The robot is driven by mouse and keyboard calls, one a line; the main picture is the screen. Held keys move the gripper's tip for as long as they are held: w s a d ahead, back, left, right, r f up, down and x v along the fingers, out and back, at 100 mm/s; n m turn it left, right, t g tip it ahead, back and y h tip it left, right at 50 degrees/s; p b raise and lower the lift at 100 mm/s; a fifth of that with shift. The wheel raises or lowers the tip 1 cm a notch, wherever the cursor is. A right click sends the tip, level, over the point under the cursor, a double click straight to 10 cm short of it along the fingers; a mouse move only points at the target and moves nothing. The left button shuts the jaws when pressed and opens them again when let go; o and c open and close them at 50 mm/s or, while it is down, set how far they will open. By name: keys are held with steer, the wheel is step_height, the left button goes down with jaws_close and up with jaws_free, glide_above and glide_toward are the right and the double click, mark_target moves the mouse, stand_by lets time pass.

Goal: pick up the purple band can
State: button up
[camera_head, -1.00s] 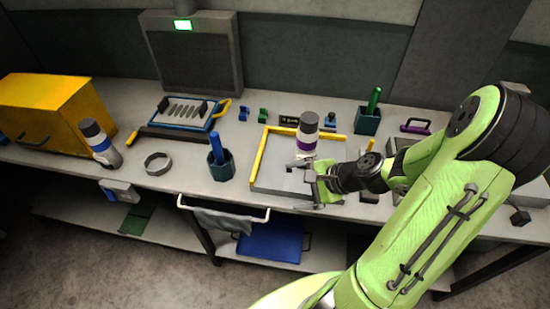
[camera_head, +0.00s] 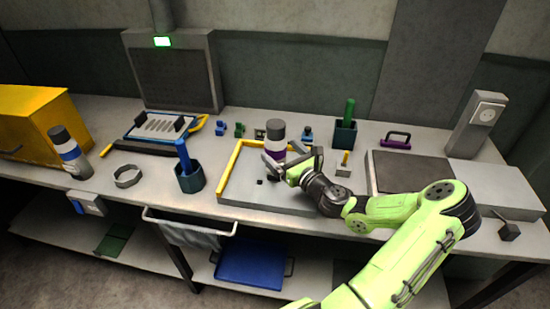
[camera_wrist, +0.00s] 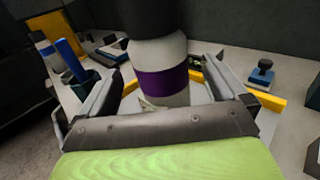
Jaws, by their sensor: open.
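The purple band can (camera_head: 276,143) stands upright on the yellow-edged tray (camera_head: 240,198) in the head view. It is white with a purple band and a dark grey top. In the wrist view the can (camera_wrist: 160,82) stands between the two fingers, with its top cut off by the frame edge. My gripper (camera_head: 282,166) is open, low over the tray, with its fingers on either side of the can. In the wrist view my gripper (camera_wrist: 160,95) shows a gap on both sides of the can, so I see no grip on it.
A similar can with a blue band (camera_head: 71,152) stands at the far left. A dark cup with a blue handle (camera_head: 188,172) is left of the tray. A dark cup with a green handle (camera_head: 345,132) and a purple handle (camera_head: 395,140) are behind right. A blue stamp (camera_wrist: 262,72) stands behind.

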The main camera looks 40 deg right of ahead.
steer(key=w, duration=0.5)
steer(key=shift+w+d, duration=0.35)
steer(key=shift+d, duration=0.05)
steer(key=c, duration=1.4)
